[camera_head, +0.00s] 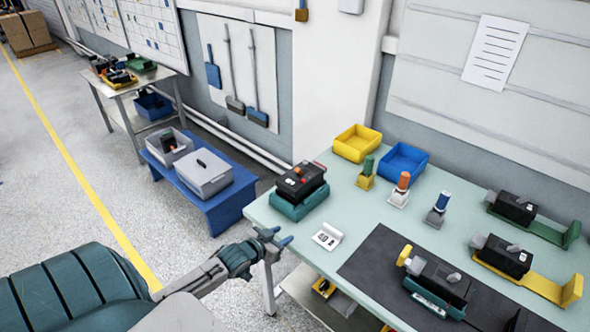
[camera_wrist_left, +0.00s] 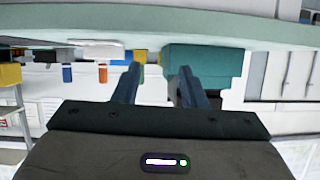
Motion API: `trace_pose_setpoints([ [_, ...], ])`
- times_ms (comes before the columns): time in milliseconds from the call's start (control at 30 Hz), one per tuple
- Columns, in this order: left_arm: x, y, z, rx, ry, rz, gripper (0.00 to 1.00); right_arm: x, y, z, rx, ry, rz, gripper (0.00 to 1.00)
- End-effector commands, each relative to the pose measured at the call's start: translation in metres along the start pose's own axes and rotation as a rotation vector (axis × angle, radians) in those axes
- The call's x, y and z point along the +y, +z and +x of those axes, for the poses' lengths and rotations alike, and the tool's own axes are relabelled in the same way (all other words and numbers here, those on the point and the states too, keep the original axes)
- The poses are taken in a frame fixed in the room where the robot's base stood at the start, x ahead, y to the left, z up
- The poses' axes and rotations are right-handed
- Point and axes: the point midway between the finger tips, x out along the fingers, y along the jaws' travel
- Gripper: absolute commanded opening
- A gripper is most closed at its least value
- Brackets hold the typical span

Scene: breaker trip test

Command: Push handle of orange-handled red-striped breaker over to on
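A black breaker (camera_head: 301,180) with a small orange handle and reddish marks on top sits in a teal base (camera_head: 298,204) at the table's left end. Its stripe is too small to make out clearly. My left gripper (camera_head: 275,237) is at the table's left edge, in front of that base and apart from it. Its two fingers are spread with nothing between them; they also show in the left wrist view (camera_wrist_left: 157,72). There a teal block, likely the base (camera_wrist_left: 225,62), appears beyond the fingers. My right gripper is not in view.
A dark mat (camera_head: 374,262) carries another breaker (camera_head: 436,276) in a teal base. More breakers (camera_head: 503,254) stand at right. Yellow (camera_head: 357,144) and blue (camera_head: 404,159) bins are at the back.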

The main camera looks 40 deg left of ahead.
Motion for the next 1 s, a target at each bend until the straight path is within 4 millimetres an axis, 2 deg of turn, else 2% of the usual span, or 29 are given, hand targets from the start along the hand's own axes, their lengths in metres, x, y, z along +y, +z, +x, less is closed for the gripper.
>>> trace_pose_setpoints([
  [300, -0.062, -0.083, 0.012, 0.283, 0.031, -0.018, 0.38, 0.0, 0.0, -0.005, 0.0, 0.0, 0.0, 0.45],
  [433, -0.081, -0.111, 0.01, 0.378, 0.046, -0.025, 0.38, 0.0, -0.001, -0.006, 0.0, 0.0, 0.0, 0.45],
  [667, -0.087, -0.117, 0.019, 0.409, 0.052, -0.027, 0.38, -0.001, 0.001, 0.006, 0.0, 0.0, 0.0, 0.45],
  [833, -0.086, -0.123, 0.038, 0.41, 0.049, -0.027, 0.38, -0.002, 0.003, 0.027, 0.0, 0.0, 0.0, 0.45],
  [1000, -0.087, -0.124, 0.045, 0.407, 0.052, -0.026, 0.38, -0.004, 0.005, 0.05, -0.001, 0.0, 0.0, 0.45],
])
